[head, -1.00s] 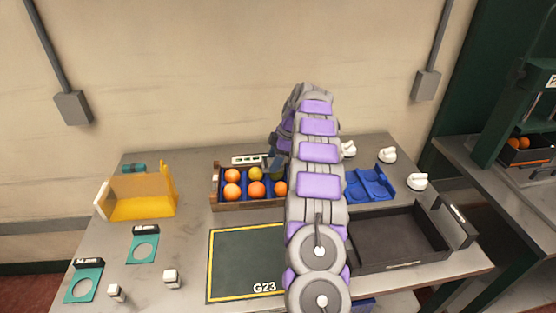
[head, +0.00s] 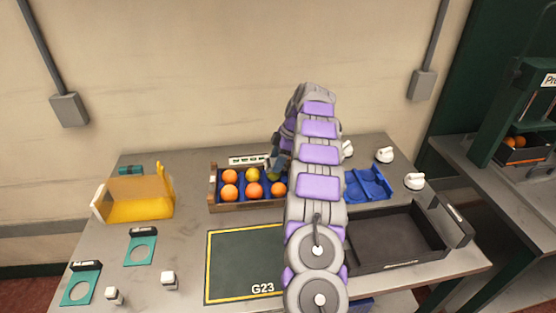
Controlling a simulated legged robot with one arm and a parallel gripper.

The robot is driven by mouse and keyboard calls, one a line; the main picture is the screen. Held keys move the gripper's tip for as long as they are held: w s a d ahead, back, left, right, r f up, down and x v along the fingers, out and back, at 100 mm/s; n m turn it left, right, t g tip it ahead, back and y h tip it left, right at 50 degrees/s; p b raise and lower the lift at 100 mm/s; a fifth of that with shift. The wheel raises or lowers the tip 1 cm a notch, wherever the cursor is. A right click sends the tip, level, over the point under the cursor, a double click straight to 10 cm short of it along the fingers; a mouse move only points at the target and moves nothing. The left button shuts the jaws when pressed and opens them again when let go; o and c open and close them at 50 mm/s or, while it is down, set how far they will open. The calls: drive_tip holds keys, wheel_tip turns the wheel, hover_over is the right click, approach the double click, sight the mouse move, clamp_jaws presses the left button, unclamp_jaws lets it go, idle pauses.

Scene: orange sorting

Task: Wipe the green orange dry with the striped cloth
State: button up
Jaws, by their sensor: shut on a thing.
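A wooden crate with blue cells (head: 213,190) stands at the back middle of the table and holds several oranges. A greenish orange (head: 272,174) is at its back right, with a yellow-green one (head: 253,174) to its left. My gripper (head: 274,166) is at the greenish orange, shut on it as far as I can tell; my arm hides much of the gripper and the crate's right end. I cannot make out whether the orange is lifted. I cannot identify a striped cloth; a white strip with dark marks (head: 248,160) lies behind the crate.
A yellow bin (head: 140,208) stands left, with teal ring holders (head: 141,246) before it. A dark mat marked G23 (head: 240,265) lies in front of the crate. A blue tray (head: 368,184), a black tray (head: 395,238) and white knobbed things (head: 384,155) are right of my arm.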

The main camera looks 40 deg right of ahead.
drive_tip(key=shift+w+a, duration=0.5)
drive_tip(key=shift+a, duration=0.4)
drive_tip(key=shift+s+d, duration=0.1)
drive_tip(key=shift+d, duration=0.05)
drive_tip(key=shift+s+d, duration=0.35)
drive_tip(key=shift+d, duration=0.2)
drive_tip(key=shift+s+d, duration=0.3)
drive_tip(key=shift+d, duration=0.25)
idle(0.4)
drive_tip(key=shift+a, duration=0.1)
drive_tip(key=shift+w+a+f, duration=0.1)
drive_tip(key=shift+w+a, duration=0.25)
drive_tip(key=shift+a, duration=0.25)
drive_tip(key=shift+w+a+f, duration=0.1)
drive_tip(key=shift+w+a, duration=0.25)
drive_tip(key=shift+a, duration=0.2)
drive_tip(key=shift+s+d+r, duration=0.1)
drive_tip(key=shift+s+d, duration=0.25)
drive_tip(key=shift+d, duration=0.3)
drive_tip(key=shift+s+d, duration=0.35)
drive_tip(key=shift+d, duration=0.3)
